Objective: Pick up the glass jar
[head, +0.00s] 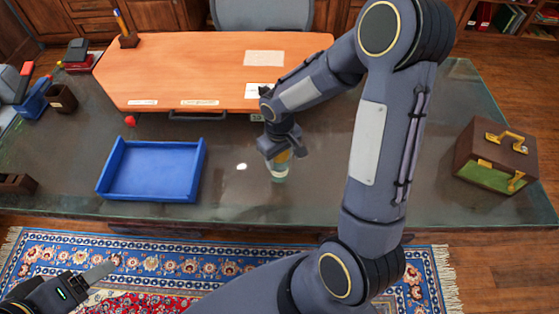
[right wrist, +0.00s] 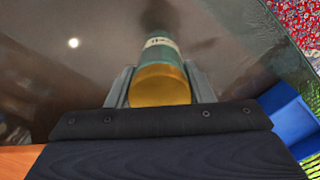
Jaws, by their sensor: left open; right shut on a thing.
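The glass jar (head: 279,172) is on or just above the glass desk top in the head view, with my right gripper (head: 283,150) around its upper part. In the right wrist view the jar (right wrist: 158,85) has an amber-gold end and a pale, labelled teal body. It sits between the two fingers of my right gripper (right wrist: 160,88), which are shut on it. I cannot tell whether the jar touches the glass. My left gripper (head: 92,280) is at the lower left of the head view, over the rug, open and away from the desk.
A blue tray (head: 152,170) lies left of the jar. An orange desk panel (head: 200,65) with papers is behind it. A brown and green box (head: 496,155) stands at the right. The glass top (head: 235,205) is clear around the jar.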

